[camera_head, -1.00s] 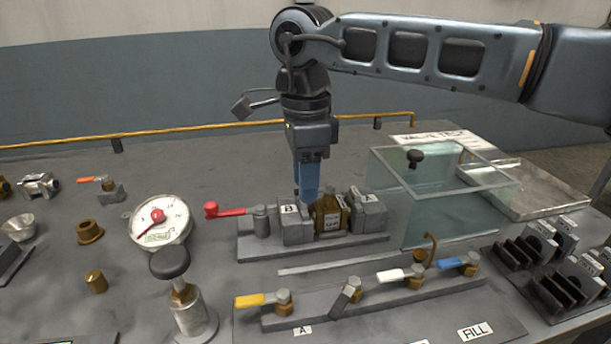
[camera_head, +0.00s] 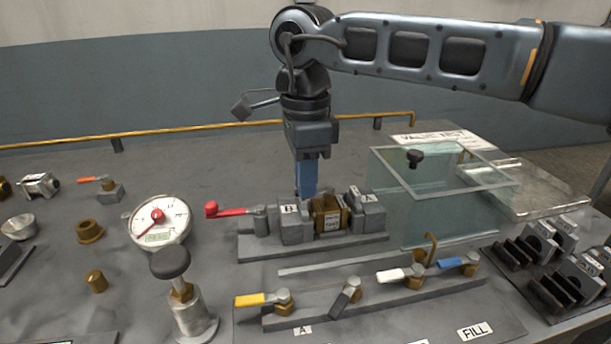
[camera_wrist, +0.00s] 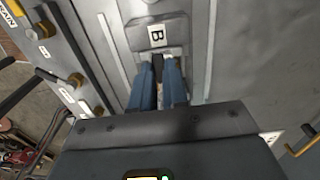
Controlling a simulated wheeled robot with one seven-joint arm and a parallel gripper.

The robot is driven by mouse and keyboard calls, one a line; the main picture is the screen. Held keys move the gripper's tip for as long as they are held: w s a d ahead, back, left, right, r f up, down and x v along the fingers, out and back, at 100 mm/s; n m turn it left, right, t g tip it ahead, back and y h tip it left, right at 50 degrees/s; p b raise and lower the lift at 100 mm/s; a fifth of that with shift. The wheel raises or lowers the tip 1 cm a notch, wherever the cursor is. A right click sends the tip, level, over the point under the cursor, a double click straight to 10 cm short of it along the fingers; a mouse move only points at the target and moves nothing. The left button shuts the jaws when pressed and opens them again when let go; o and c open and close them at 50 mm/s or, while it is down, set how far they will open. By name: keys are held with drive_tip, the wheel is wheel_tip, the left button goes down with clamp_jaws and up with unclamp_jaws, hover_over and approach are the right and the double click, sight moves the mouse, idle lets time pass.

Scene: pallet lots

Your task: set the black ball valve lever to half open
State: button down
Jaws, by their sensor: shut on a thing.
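A brass valve body (camera_head: 327,217) with a white label sits between the grey blocks of a fixture on the bench. The block marked B (camera_head: 290,220) stands on its left and shows in the wrist view too. My gripper (camera_head: 306,190) points straight down over the left side of the brass body. Its blue fingers are shut on a dark piece, which looks like the black lever (camera_wrist: 157,64), just in front of the B label in the wrist view. My fingers hide most of it in the head view, so its exact angle cannot be told.
A red-handled lever (camera_head: 226,211) lies left of the fixture. In front is a manifold with yellow (camera_head: 256,299), grey, white and blue levers. A dial gauge (camera_head: 159,221) and a black-knobbed post (camera_head: 180,290) stand left. A glass tank (camera_head: 430,215) stands close on the right.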

drive_tip(key=shift+s+d+n, duration=0.3)
drive_tip(key=shift+s+n, duration=0.05)
drive_tip(key=shift+n, duration=1.05)
drive_tip(key=shift+s+d+n, duration=0.35)
drive_tip(key=shift+s+n, duration=0.05)
drive_tip(key=shift+n, duration=1)
drive_tip(key=shift+s+d+n, duration=0.3)
drive_tip(key=shift+s+n, duration=0.05)
drive_tip(key=shift+n, duration=1.05)
drive_tip(key=c, duration=1.1)
unclamp_jaws()
wheel_tip(320, 180, up, 8)
drive_tip(key=shift+f, duration=0.1)
